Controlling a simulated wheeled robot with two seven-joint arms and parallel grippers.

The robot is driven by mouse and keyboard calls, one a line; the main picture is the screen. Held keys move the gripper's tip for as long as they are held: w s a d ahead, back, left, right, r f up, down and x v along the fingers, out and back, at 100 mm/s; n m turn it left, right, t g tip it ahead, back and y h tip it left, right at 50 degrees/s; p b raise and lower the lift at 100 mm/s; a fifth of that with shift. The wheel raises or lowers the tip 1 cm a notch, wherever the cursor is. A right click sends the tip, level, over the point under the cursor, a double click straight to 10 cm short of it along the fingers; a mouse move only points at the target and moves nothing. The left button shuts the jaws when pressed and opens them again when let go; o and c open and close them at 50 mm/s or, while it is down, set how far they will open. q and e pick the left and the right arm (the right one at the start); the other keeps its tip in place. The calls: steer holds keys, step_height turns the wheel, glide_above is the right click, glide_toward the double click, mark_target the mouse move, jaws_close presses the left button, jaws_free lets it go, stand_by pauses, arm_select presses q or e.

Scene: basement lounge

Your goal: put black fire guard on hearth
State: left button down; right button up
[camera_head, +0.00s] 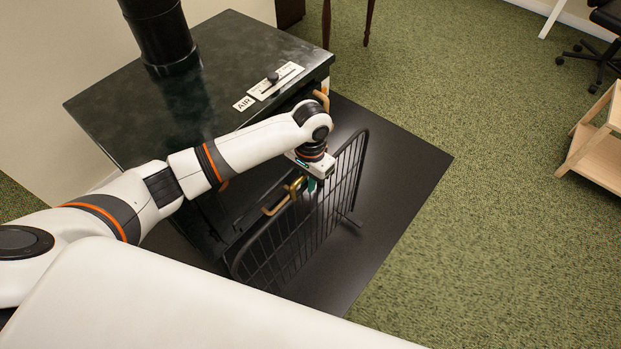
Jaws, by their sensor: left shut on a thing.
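The black fire guard (341,185) is a wire-barred panel with a rounded frame. It stands upright on or just above the black hearth (403,162), in front of the stove; I cannot tell whether its feet touch. My left gripper (308,184) is at the guard's top edge, shut on it, with the fingers partly hidden by the gripper body. The hearth is a flat dark slab that reaches out from under the stove over the carpet. My right gripper is not in view.
The black stove (150,108) with its flue pipe (160,35) stands behind the guard, close to my left arm. Green carpet (480,240) lies open to the right. A wooden shelf unit (595,145) and an office chair (600,45) stand at far right.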

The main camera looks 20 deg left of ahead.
arm_select(q)
step_height(320, 180, down, 4)
steer(key=shift+r+b, duration=0.1)
steer(key=shift+b, duration=0.35)
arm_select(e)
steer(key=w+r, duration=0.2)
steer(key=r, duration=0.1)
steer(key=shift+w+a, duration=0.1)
arm_select(q)
steer(key=shift+f, duration=0.2)
steer(key=c, duration=1.4)
jaws_free()
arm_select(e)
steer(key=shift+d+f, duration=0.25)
